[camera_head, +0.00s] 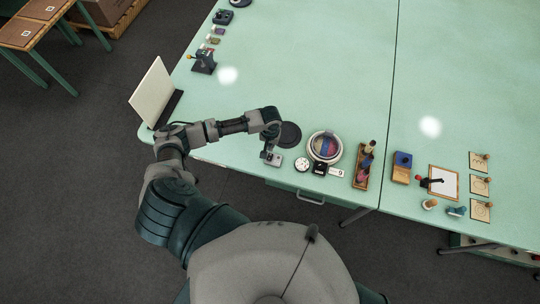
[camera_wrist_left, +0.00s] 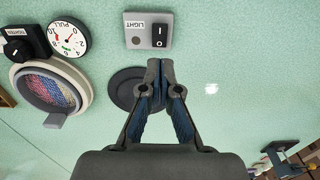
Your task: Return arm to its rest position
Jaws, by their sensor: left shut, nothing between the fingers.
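My left arm reaches in from the left over the green table (camera_head: 300,60) in the head view. Its gripper (camera_head: 268,152) points down near the table's front edge, close to the light switch box (camera_head: 274,160). In the left wrist view the left gripper (camera_wrist_left: 160,64) is shut and empty, its fingertips together. They appear over the edge of a dark round disc (camera_wrist_left: 124,86), just short of the switch box (camera_wrist_left: 149,30) labelled LIGHT. I cannot tell the height above the table. My right gripper is out of view.
A round hoop with coloured yarn (camera_head: 324,147), a PULL dial (camera_head: 302,164) and a black knob box (camera_head: 320,168) stand right of the gripper. A wooden rack (camera_head: 363,167) is further right. A pale upright panel (camera_head: 152,92) stands at the left edge. The table's middle is clear.

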